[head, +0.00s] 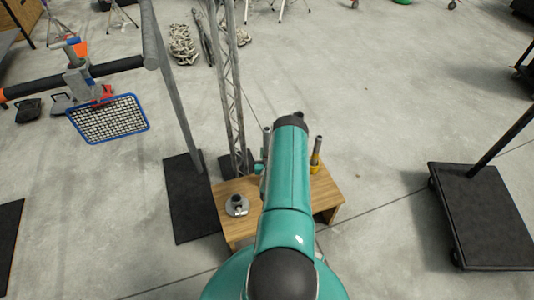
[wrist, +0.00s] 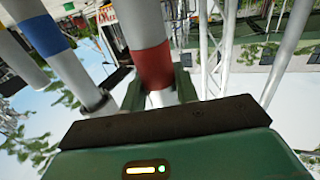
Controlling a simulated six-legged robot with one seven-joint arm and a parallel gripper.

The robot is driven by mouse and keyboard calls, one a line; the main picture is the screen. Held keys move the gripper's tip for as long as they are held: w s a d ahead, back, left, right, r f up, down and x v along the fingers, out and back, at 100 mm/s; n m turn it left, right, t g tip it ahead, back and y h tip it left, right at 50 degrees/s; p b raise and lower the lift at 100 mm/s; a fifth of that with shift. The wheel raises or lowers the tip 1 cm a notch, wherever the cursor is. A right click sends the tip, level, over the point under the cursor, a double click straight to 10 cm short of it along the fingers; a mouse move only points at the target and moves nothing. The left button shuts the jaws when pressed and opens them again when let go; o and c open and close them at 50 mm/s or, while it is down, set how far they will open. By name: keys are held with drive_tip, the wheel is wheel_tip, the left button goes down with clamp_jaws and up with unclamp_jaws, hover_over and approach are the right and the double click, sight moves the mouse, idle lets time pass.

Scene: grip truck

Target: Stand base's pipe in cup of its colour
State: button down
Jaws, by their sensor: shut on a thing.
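My gripper (wrist: 160,92) is shut on a light grey pipe (wrist: 138,22) with a red band, in the wrist view. The green fingers sit either side of it near the red band. In the head view my arm hides most of the gripper and the held pipe. A round grey base (head: 237,207) with a dark middle sits on the left of the wooden table. A yellow cup (head: 315,168) stands at the table's right rear with a grey pipe (head: 318,146) upright in it. I cannot make out a red cup.
A blue-banded grey pipe (wrist: 75,70) slants left of the held one in the wrist view. The wooden table (head: 325,192) is small. A lattice truss (head: 228,90) and a grey pole (head: 172,80) rise behind it. A black cart (head: 480,215) stands right; floor between is clear.

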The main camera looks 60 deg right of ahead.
drive_tip(key=shift+f, duration=2.3)
drive_tip(key=c, duration=1)
unclamp_jaws()
drive_tip(key=shift+o, duration=0.2)
drive_tip(key=v, duration=1.4)
drive_tip(key=shift+w+d, duration=0.1)
